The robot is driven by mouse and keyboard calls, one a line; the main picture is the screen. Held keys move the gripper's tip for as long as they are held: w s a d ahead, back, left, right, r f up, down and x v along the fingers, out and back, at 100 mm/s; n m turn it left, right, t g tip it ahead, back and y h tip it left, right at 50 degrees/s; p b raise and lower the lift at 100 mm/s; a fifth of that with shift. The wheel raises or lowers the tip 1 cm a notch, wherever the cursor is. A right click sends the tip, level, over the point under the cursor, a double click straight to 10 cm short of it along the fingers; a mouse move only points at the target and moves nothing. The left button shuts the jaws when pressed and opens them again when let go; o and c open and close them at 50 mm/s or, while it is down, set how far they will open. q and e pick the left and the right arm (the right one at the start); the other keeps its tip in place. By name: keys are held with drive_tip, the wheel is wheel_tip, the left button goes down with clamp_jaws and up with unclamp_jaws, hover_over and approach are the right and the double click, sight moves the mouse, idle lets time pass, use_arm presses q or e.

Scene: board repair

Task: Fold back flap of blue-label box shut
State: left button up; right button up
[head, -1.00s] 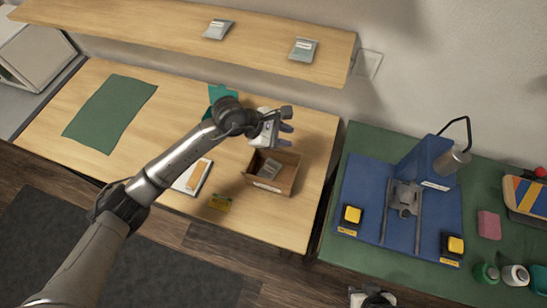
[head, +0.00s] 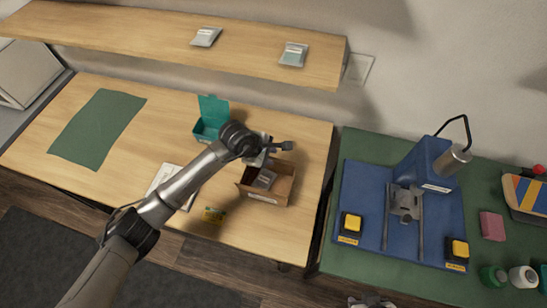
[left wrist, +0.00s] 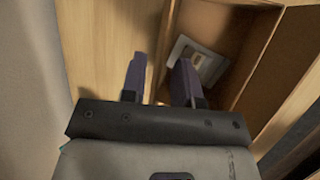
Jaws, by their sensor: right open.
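The open brown cardboard box (head: 280,186) stands near the right end of the wooden table. A pale label (head: 262,197) shows on its front; I cannot make out blue on it. A grey packet (head: 265,179) lies inside, also visible in the left wrist view (left wrist: 195,62). My left gripper (head: 262,161) is low at the box's back edge, its fingers apart. In the left wrist view its fingers (left wrist: 159,78) straddle the line of the box's edge, one outside and one over the inside. The arm hides most of the back flap. My right gripper (head: 370,302) barely shows at the bottom edge.
A teal open-lidded box (head: 212,118) stands behind my left arm. A shelf (head: 150,38) overhangs the back. A green bench (head: 335,225) with a blue fixture is to the right.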

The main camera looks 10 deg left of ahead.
sight(273, 158)
use_arm(q)
drive_tip(key=shift+x, duration=1.7)
drive_tip(key=shift+c, duration=0.3)
clamp_jaws()
